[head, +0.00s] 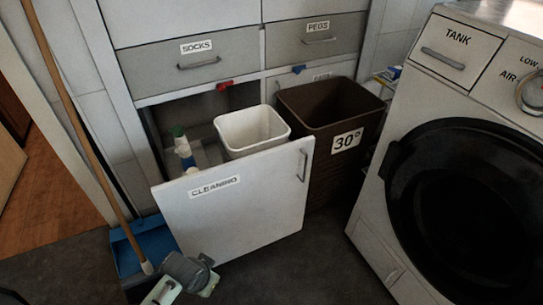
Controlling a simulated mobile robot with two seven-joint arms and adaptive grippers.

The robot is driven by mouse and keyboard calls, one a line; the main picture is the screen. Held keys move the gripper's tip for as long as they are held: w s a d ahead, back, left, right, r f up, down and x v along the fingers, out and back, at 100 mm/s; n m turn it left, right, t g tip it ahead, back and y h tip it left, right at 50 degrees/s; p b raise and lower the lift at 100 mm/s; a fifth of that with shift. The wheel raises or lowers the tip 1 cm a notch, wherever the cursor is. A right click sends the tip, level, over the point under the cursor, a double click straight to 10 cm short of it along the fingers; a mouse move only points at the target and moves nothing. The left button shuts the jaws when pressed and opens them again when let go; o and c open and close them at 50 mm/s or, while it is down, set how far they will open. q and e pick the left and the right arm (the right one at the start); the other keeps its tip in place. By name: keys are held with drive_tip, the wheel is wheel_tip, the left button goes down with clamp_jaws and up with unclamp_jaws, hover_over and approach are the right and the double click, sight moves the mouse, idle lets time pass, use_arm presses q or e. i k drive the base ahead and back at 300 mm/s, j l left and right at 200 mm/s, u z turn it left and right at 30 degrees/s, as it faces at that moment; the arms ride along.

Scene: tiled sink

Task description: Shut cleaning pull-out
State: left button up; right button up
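The cleaning pull-out (235,210) has a white front labelled CLEANING and a vertical bar handle (302,165) near its right edge. It stands pulled out from the cabinet, with a gap behind its front. Inside are a white bin (250,130) and a bottle with a green cap (183,146). My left gripper (184,288) is low at the bottom edge, in front of the pull-out's lower left corner and away from the handle. It is partly cut off, and its finger opening is unclear. My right gripper is not in view.
A brown bin (330,110) labelled 30° stands close to the right of the pull-out. A washing machine (450,170) fills the right side. A broom (85,130) and blue dustpan (142,245) stand at the left. The floor (300,270) in front is clear.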

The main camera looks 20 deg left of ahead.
sight(225, 213)
drive_tip(key=u, duration=0.35)
drive_tip(key=i+l+u, duration=0.1)
drive_tip(key=u, duration=0.25)
drive_tip(key=l+u, duration=0.2)
drive_tip(key=u, duration=0.15)
drive_tip(key=l+z, duration=0.1)
drive_tip(key=i, duration=0.05)
